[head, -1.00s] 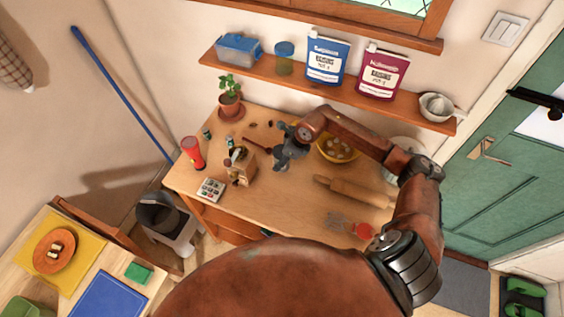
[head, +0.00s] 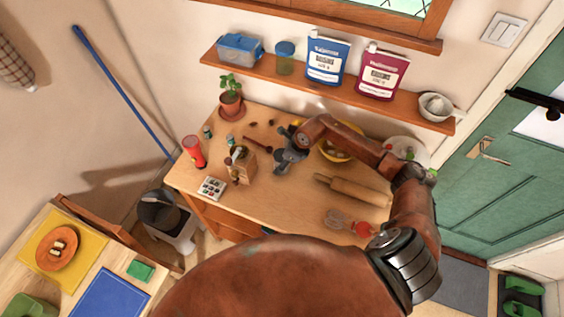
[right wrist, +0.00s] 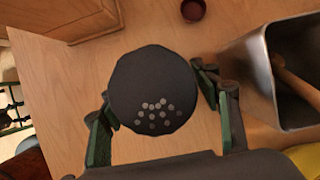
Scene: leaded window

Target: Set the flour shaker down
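The flour shaker (right wrist: 152,92) shows from above in the right wrist view as a dark round lid with several pale holes. My right gripper (head: 284,158) is over the worktop, left of the yellow bowl. In the right wrist view its two green-padded fingers stand on either side of the shaker, close against it, and appear shut on it. The lid hides the shaker's body and base, so I cannot tell whether it touches the worktop (head: 290,201). In the head view gripper and shaker blend into one grey shape. My left gripper is not in view.
A wooden box (head: 245,172) stands left of the gripper, with a red flashlight (head: 194,152) beyond. The yellow bowl (head: 326,153) is just right, a rolling pin (head: 352,188) at front right. A metal container (right wrist: 258,75) stands close by in the wrist view. The front middle is clear.

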